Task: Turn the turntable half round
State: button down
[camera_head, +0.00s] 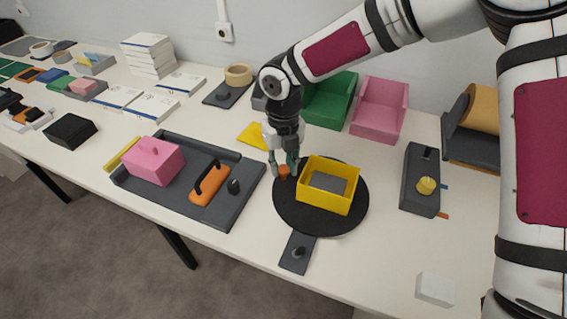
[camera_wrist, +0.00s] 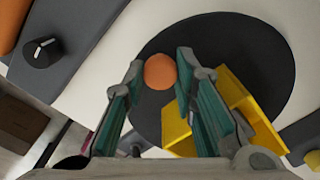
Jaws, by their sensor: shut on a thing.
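The turntable (camera_head: 308,223) is a round black disc on the white table; it also fills much of the wrist view (camera_wrist: 262,62). A yellow open box (camera_head: 328,200) stands on it, and parts of the box show in the wrist view (camera_wrist: 238,92). An orange knob (camera_head: 284,173) sits near the disc's left rim. My gripper (camera_head: 285,163) reaches down over that rim, left of the box. In the wrist view, the orange knob (camera_wrist: 160,72) lies between the fingertips of my gripper (camera_wrist: 160,68), which is shut on it.
A grey tray (camera_head: 240,205) with a pink box (camera_head: 154,161) and an orange-handled tool (camera_head: 209,184) lies left of the turntable. A grey plate with a dark knob (camera_head: 298,253) is at its front. Green (camera_head: 331,100) and pink (camera_head: 379,108) bins stand behind; a grey block (camera_head: 419,182) is right.

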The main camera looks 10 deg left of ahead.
jog(key=c, duration=1.3)
grip_release()
notch_tip(320, 180, up, 12)
